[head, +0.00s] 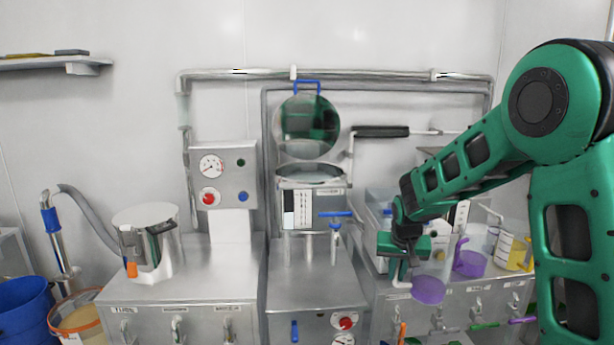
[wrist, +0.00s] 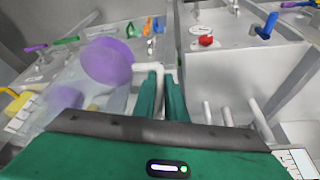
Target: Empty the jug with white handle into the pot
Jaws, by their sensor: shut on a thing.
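My gripper (head: 408,252) is shut on the white handle (wrist: 147,68) of a clear jug. The jug holds something purple (head: 428,289), which also shows in the wrist view (wrist: 108,62). The jug hangs over the front of the right steel cabinet, and its clear wall is hard to make out. A round steel pot (head: 142,225) stands on the left cabinet, with a dark and orange fitting at its front. A steel vessel (head: 312,200) on the middle cabinet has its round lid (head: 308,128) raised. The jug is apart from both. The inside of each is hidden.
A jug with a purple handle (head: 472,262) and one with a yellow handle (head: 521,256) stand on the right cabinet (head: 475,285). A gauge panel (head: 222,185) stands between the steel pot and the middle vessel.

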